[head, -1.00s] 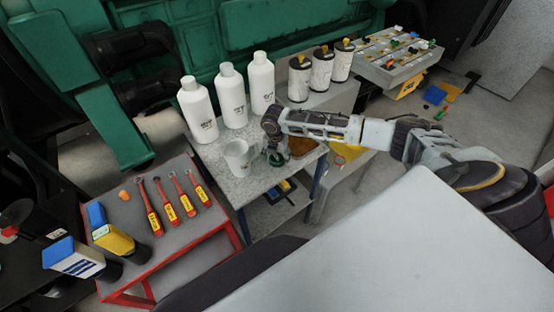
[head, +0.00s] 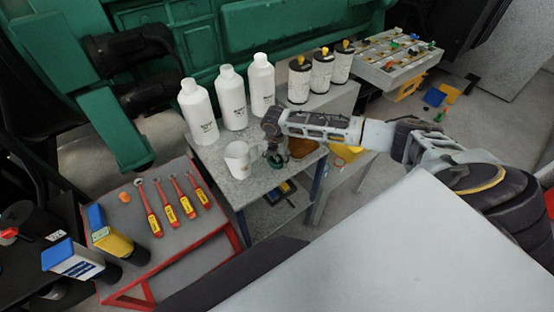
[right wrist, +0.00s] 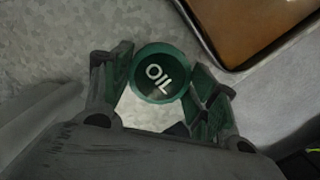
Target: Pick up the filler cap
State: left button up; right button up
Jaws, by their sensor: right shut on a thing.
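The filler cap (right wrist: 158,74) is a round dark green cap marked OIL. In the right wrist view it sits between the two fingers of my right gripper (right wrist: 162,92), which are shut on it. The pale speckled tabletop shows around and below it; whether the cap still touches the top I cannot tell. In the head view my right gripper (head: 276,158) is low over the grey table (head: 222,172), just right of a white cup (head: 238,160), and the cap is mostly hidden. My left gripper is not in view.
Three white bottles (head: 233,100) stand behind the cup, with three dark-topped canisters (head: 322,72) to their right. An amber tray (right wrist: 262,25) lies close to the gripper. A red-framed stand (head: 150,255) at left holds several red-handled tools (head: 170,208) and an orange piece.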

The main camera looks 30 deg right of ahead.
aim_at(277, 159)
notch_tip(277, 159, up, 10)
jog(key=shift+b, duration=0.35)
jog(key=shift+f, duration=0.1)
dwell(0.8)
